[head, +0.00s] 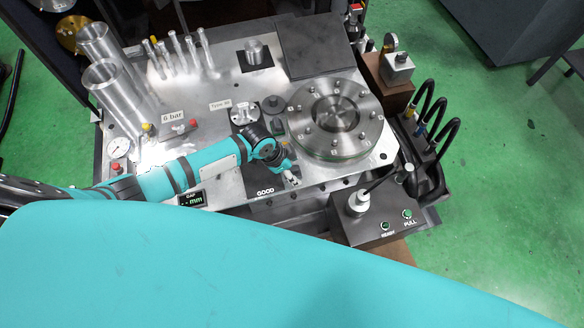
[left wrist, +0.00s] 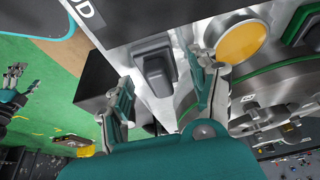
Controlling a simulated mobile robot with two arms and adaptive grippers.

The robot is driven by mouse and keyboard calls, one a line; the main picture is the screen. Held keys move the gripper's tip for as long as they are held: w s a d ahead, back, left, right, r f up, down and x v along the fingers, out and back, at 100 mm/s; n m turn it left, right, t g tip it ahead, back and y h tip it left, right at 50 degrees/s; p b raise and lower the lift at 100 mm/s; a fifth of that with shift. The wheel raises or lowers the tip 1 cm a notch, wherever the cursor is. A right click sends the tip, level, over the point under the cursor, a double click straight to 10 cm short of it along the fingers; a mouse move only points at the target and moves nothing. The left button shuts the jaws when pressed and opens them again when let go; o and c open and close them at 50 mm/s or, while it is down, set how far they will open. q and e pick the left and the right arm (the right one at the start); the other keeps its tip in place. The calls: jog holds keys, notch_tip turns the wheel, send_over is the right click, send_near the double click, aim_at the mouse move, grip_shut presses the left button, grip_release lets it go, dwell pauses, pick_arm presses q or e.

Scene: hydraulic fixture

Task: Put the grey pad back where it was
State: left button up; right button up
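My left gripper (head: 290,178) reaches over the front of the metal plate, next to the GOOD label, left of the big bolted flange (head: 335,115). In the left wrist view its two fingers (left wrist: 166,78) are spread with space between them. A small dark grey stepped block (left wrist: 155,65), which looks like the grey pad, lies between and beyond the fingertips on the plate's edge. I cannot tell that either finger touches it. In the head view my arm and hand hide this spot. My right gripper (left wrist: 14,88) shows small at the left of the left wrist view; its finger opening is unclear.
A yellow disc (left wrist: 240,40) is close beside the right finger in the wrist view. A control box (head: 375,215) with buttons stands front right. A gap display (head: 191,199) is front left.

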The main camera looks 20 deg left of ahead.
pick_arm(q)
jog(key=shift+r, duration=0.1)
jog(key=v, duration=1.2)
jog(key=shift+r, duration=0.1)
